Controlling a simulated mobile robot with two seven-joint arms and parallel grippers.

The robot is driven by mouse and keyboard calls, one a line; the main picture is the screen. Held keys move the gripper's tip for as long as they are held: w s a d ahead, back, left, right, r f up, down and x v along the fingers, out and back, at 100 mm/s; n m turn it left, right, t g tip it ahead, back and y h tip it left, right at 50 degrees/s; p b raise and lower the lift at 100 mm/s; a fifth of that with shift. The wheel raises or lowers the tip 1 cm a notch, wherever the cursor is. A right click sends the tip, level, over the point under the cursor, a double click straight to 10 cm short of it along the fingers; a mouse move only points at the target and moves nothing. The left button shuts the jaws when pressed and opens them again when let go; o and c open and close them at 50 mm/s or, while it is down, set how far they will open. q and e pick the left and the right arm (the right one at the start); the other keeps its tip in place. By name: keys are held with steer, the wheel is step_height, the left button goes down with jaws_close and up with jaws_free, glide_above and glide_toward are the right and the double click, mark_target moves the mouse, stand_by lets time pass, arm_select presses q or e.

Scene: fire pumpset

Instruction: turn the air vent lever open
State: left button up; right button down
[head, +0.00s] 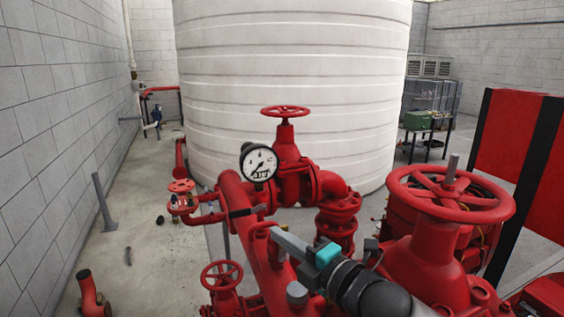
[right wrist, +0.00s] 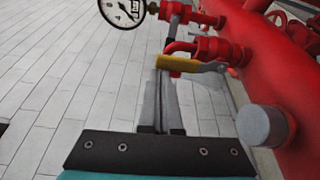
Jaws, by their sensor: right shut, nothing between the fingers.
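The air vent lever is a yellow handle (right wrist: 190,64) in the right wrist view, lying roughly crosswise beside a small red valve fitting (right wrist: 208,48) on the big red pipe. In the head view I cannot make the lever out; my gripper and arm cover that area. My right gripper (head: 275,233), with a teal band, comes in from the lower right, its fingers pointing up and left. In the right wrist view its fingers (right wrist: 162,78) are shut with nothing between them. Their tips are right at the lever's left end; I cannot tell whether they touch. My left gripper is not in view.
A pressure gauge (head: 258,162) stands just beyond the gripper, beside a red handwheel valve (head: 286,112). A large red handwheel (head: 451,193) is at the right. A white tank (head: 290,60) fills the back. Free floor (head: 140,245) lies at the left.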

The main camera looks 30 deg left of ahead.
step_height(320, 180, up, 18)
steer(key=shift+p, duration=0.4)
steer(key=shift+d, duration=0.1)
